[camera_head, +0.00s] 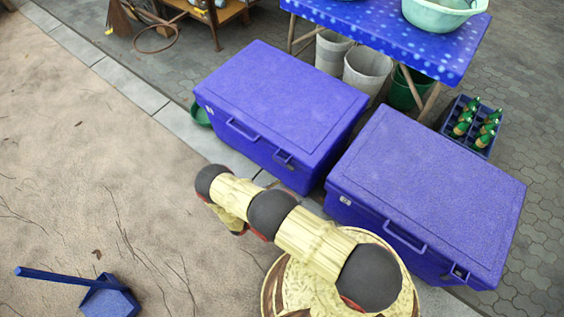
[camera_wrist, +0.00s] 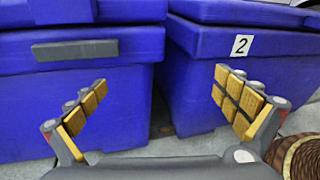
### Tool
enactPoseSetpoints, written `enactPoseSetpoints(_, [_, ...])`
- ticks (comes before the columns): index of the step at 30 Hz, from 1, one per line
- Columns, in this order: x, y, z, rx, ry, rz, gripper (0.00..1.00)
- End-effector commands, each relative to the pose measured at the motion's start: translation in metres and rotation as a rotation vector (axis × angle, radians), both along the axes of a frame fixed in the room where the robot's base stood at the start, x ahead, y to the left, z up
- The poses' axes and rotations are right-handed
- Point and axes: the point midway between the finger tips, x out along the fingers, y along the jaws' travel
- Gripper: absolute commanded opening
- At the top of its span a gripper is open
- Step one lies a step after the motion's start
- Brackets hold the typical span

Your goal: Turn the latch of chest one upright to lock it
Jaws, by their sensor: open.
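Chest one (camera_head: 280,95) is the left of two blue lidded chests, with its lid down. Its right front part shows at the left of the wrist view (camera_wrist: 60,115). A grey bar, which looks like its latch (camera_wrist: 75,50), lies level across its upper front, just under the lid seam. In the head view the latch (camera_head: 284,158) is small and dark, right of the front handle. My gripper (camera_wrist: 160,80) is open and empty, its fingers spread wide in front of the gap between the chests. The latch is up and left of the left finger, apart from it. The head view does not show the fingers clearly.
Chest two (camera_head: 430,185), marked "2" (camera_wrist: 241,45), stands close on the right with a narrow gap between. A blue table (camera_head: 390,40), grey bins (camera_head: 366,70) and a bottle crate (camera_head: 470,125) stand behind. A blue dustpan (camera_head: 108,300) lies on open sandy ground at left.

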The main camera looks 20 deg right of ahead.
Motion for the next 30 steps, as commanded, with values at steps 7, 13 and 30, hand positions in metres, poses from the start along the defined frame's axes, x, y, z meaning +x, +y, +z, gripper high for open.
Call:
enactPoseSetpoints(7, [0.081, 0.045, 0.015, -0.041, -0.119, 0.22, 1.0])
enactPoseSetpoints(13, [0.095, 0.047, 0.028, -0.078, -0.145, 0.262, 1.0])
enactPoseSetpoints(30, [0.135, -0.01, 0.028, -0.077, -0.145, 0.259, 1.0])
